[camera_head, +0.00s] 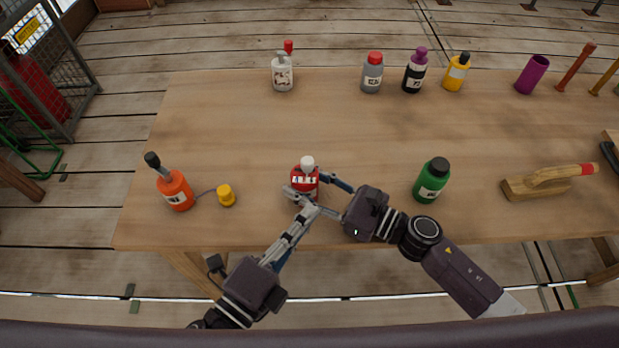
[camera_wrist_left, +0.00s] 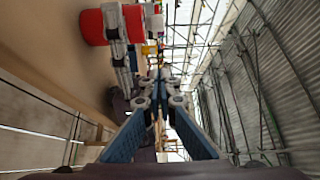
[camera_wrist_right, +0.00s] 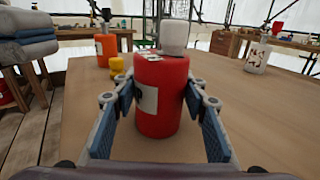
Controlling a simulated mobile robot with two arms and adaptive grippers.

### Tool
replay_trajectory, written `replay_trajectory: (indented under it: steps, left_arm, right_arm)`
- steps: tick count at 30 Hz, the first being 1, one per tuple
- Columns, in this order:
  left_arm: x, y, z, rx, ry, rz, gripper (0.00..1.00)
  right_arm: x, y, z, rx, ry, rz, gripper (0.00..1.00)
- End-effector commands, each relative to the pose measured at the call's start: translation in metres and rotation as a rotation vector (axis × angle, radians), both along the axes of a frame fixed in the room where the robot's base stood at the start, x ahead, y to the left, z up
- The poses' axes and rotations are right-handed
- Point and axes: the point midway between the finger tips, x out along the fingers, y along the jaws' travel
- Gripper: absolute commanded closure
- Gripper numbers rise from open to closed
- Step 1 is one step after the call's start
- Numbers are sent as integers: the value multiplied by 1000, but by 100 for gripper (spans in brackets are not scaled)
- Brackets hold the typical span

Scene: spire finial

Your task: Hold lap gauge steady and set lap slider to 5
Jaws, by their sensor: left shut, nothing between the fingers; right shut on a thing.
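The lap gauge appears to be the red cylinder (camera_head: 305,188) with a white cap, upright near the table's front edge; it also shows in the left wrist view (camera_wrist_left: 93,27) and the right wrist view (camera_wrist_right: 162,105). A white knob-like top (camera_wrist_right: 174,34) rises from it. Small white marks show on its upper front; I cannot read the slider's setting. My right gripper (camera_head: 318,190) is shut on the red gauge, one finger at each side. My left gripper (camera_head: 309,208) is shut and empty just in front of the gauge; its fingertips meet in the left wrist view (camera_wrist_left: 162,78).
An orange bottle (camera_head: 175,191) and a yellow knob (camera_head: 226,196) stand to the left. A green bottle (camera_head: 431,181) and a wooden float (camera_head: 545,186) are to the right. Several bottles line the back edge. The table (camera_head: 240,130) is clear behind the gauge.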

Motion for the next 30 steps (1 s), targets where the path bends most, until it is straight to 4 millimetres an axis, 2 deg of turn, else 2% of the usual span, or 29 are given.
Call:
replay_trajectory:
  steps: [14, 21, 30]
  left_arm:
    - [51, -35, 1, 2, -4, -1, 100]
    - [75, -14, 0, 5, -3, -1, 100]
    - [81, -9, 0, 1, 0, 0, 100]
  right_arm:
    - [0, 0, 0, 1, -1, 0, 88]
    - [0, 0, 0, 0, 0, 0, 88]
    - [0, 0, 0, 0, 0, 0, 88]
